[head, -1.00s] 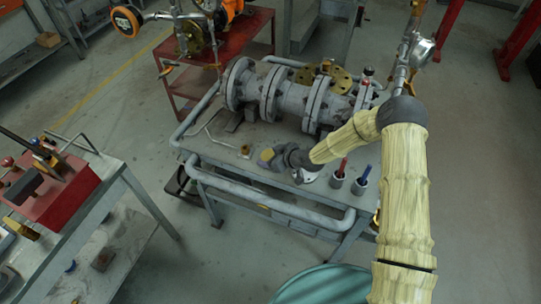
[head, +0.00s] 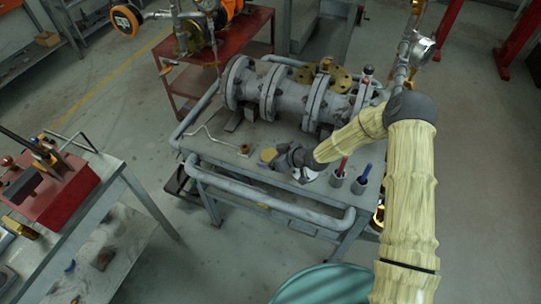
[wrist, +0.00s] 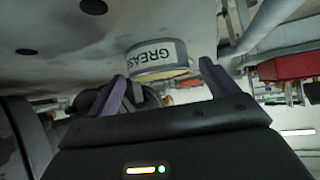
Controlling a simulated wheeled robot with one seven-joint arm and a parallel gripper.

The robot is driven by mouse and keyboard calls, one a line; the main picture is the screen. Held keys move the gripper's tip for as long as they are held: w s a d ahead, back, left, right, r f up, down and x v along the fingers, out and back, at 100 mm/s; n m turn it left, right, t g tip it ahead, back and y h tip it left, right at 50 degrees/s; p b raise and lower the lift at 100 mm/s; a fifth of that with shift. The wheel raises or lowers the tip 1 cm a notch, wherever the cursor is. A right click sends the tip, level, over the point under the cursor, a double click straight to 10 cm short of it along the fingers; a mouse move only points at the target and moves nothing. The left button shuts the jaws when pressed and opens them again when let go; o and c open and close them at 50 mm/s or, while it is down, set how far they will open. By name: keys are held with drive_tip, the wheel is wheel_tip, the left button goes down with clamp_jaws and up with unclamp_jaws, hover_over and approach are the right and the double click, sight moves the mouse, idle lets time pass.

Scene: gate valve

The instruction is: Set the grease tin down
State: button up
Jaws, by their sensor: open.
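The grease tin (head: 268,155), with a yellowish top, stands on the grey bench (head: 225,160) near its front edge, left of my gripper (head: 280,160) in the head view. In the wrist view, which is upside down, the tin (wrist: 158,56) shows its white GREASE label and its base meets the bench surface. My gripper (wrist: 163,72) is open, with one dark finger toward each side of the tin. The tin lies just beyond the fingertips, with visible gaps at both sides.
The flanged valve body (head: 285,95) fills the bench behind. A small brass piece (head: 245,149) lies left of the tin. Two cups, one with a red-handled tool (head: 343,166) and one with a blue-handled tool (head: 364,174), stand right, close to my arm. A pipe rail (head: 270,202) runs along the front.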

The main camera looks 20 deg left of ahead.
drive_tip(key=b+v, duration=0.1)
drive_tip(key=v, duration=0.9)
drive_tip(key=shift+s+d+r, duration=0.1)
drive_tip(key=shift+d+r, duration=0.05)
